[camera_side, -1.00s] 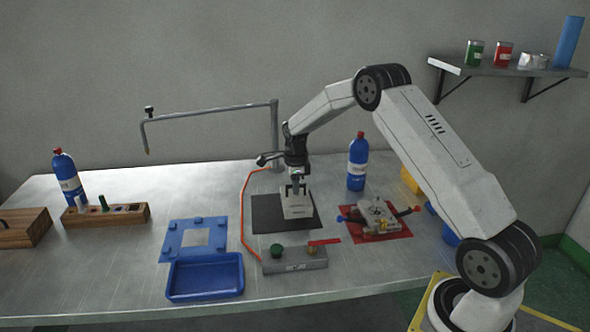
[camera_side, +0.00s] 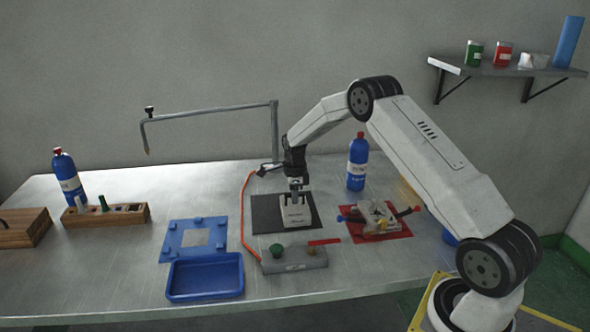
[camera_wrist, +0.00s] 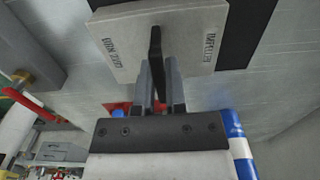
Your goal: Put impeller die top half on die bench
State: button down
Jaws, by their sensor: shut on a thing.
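The impeller die top half (camera_side: 296,216) is a pale grey block with dark lettering. It is at the black mat (camera_side: 264,203) in the side view; I cannot tell whether it rests on it or hangs just above. In the wrist view the die top half (camera_wrist: 203,58) fills the top, with a dark upright grip on it. My gripper (camera_side: 296,194) is above the block. In the wrist view its fingers (camera_wrist: 157,72) are shut on that dark grip. I cannot tell for certain which surface is the die bench; the black mat lies on the metal table.
Right of the mat, another die assembly (camera_side: 376,214) with coloured handles sits on a red mat (camera_side: 398,234). A grey block with a red lever (camera_side: 295,258) stands in front, beside a blue tray (camera_side: 205,277). A blue bottle (camera_side: 357,163) stands behind. An orange hose (camera_side: 243,215) runs along the left.

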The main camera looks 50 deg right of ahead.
jog(key=c, duration=0.7)
grip_release()
jog(key=shift+f, duration=0.15)
notch_tip(320, 180, up, 12)
jog(key=shift+r, duration=0.2)
dwell(0.4)
